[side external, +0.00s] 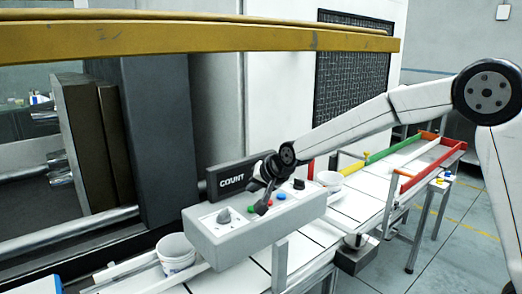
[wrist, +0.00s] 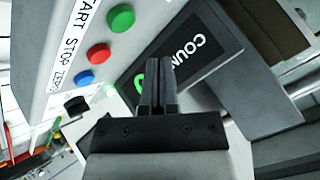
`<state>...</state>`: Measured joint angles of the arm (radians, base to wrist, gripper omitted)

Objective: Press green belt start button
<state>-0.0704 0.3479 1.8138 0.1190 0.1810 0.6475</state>
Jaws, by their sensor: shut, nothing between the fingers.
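The green start button (wrist: 120,18) is round and sits on the grey control box, at the end of a button row in the wrist view. It also shows in the side view (side external: 252,209), just left of my fingertips. My gripper (side external: 262,210) is over the box with its fingers pointing down. In the wrist view my gripper (wrist: 158,62) has its fingers together with nothing between them, and the green button is up and left of the tips. I cannot tell the exact gap between tips and panel.
A red button (wrist: 98,53), a blue button (wrist: 85,77) and a black knob (wrist: 75,104) share the panel. A COUNT display (side external: 231,179) stands behind it. White buckets (side external: 176,252) are on the conveyor (side external: 345,208). A yellow beam (side external: 200,37) crosses above.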

